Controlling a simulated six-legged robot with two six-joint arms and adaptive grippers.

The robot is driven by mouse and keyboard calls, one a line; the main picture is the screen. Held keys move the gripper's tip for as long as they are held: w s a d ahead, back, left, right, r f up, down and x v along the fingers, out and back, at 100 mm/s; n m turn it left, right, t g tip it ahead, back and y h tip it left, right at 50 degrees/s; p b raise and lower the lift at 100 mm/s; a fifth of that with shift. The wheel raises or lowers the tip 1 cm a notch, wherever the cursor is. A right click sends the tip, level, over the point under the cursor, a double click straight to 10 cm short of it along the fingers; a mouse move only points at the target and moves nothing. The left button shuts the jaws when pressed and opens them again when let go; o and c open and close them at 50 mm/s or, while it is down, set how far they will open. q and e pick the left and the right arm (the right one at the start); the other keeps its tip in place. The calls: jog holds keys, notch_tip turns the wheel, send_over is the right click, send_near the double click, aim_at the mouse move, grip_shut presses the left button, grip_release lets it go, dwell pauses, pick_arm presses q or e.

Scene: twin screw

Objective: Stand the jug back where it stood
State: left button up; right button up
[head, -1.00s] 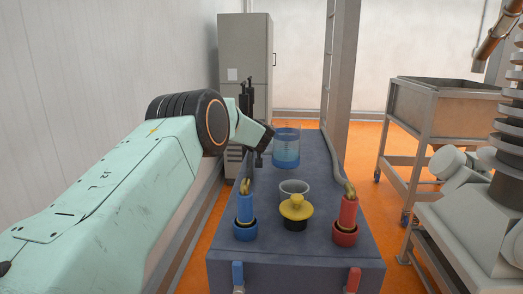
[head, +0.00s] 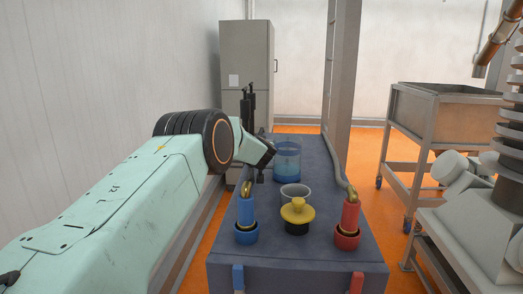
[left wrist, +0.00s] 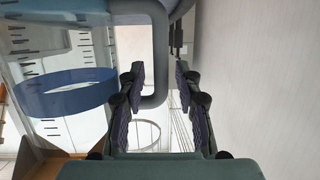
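The clear jug (head: 287,163) with blue liquid in its lower part is upright at the far end of the dark blue bench (head: 320,262) and appears to rest on it. My left gripper (head: 261,172) is at the jug's left side. In the left wrist view, the jug (left wrist: 65,95) fills the left, and its grey handle (left wrist: 160,60) lies between the fingers of my left gripper (left wrist: 161,85). Gaps show on both sides of the handle, so the fingers look open around it. My right gripper is not in view.
A clear cup (head: 295,190), a yellow-topped knob (head: 298,210), a blue fitting (head: 246,213) and a red fitting (head: 349,218) stand nearer on the bench. A post (head: 342,70) rises behind the right edge. A metal bin cart (head: 440,115) stands at right.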

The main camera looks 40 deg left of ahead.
pick_arm(q)
jog(key=shift+s+r, duration=0.1)
jog(key=v, duration=1.2)
jog(key=shift+b, duration=0.4)
jog(key=shift+r, duration=0.15)
